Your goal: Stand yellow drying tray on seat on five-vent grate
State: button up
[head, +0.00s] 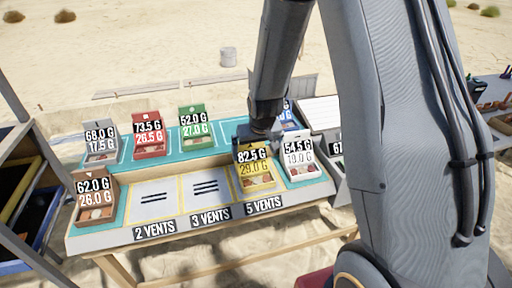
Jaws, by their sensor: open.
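The yellow drying tray (257,181) stands upright on the front row of the bench, behind the "5 VENTS" label (264,205). It carries the figures 82.5 G and 29.0 G and has small pieces in its front part. It covers the five-vent grate, so I cannot see the slots or how exactly the tray sits on the seat. My gripper (256,137) is open, right at the top back edge of the yellow tray. Its fingertips are partly hidden, and I cannot tell whether they touch the tray.
The two-vent grate (154,211) and three-vent grate (206,197) are empty. A white tray (301,171) stands close right of the yellow one, a brown tray (96,213) at the far left. Grey, red (149,150), green (196,142) and blue trays stand behind.

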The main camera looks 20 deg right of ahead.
jog(key=s+r+g, duration=0.1)
jog(key=s+r, duration=0.4)
jog(key=s, duration=0.6)
jog(key=s+r+g, duration=0.2)
jog(key=s+r, duration=0.2)
jog(key=s, duration=0.7)
jog(key=shift+r, duration=0.35)
